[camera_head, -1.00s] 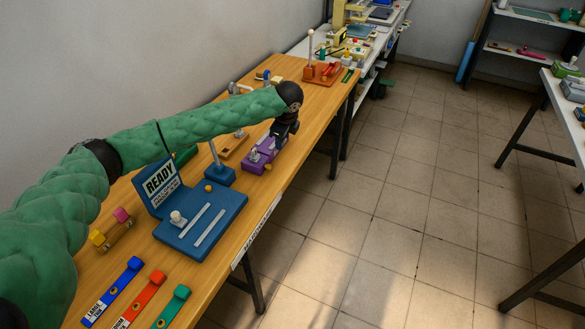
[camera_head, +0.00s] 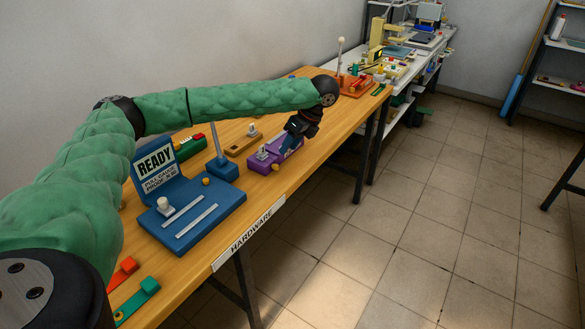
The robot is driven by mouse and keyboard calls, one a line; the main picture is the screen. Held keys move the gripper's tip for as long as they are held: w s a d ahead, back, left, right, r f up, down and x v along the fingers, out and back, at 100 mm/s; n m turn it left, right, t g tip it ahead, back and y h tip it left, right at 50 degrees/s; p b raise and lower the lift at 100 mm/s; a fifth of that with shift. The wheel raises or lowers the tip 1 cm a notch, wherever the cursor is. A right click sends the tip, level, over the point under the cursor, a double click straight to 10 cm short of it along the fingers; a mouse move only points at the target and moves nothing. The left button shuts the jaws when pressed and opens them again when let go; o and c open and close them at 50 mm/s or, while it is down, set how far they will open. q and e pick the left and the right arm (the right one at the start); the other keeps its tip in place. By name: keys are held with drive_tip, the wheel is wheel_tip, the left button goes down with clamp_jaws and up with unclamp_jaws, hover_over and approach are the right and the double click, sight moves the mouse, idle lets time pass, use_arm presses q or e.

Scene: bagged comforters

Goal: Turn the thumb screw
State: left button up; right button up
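A purple fixture (camera_head: 262,163) sits near the front edge of the wooden table, with small grey metal parts on its top. I cannot tell for sure which part is the thumb screw. My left arm reaches across from the left, and my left gripper (camera_head: 288,145) points down at the right end of the purple fixture. The gripper is dark and small here, and it hides that end. Whether it touches anything, and whether its fingers are open or shut, I cannot tell. My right gripper is not in view.
A blue stand with a READY sign (camera_head: 156,163) and a blue base (camera_head: 190,222) lie left of the fixture. A wooden block (camera_head: 243,143) is behind it, and an orange fixture (camera_head: 355,86) stands farther along. Red and green tools (camera_head: 140,296) lie at lower left.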

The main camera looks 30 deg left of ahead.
sight(275, 167)
use_arm(q)
drive_tip(key=shift+p+x, duration=0.35)
drive_tip(key=shift+x, duration=3.6)
drive_tip(key=shift+r, duration=0.1)
clamp_jaws()
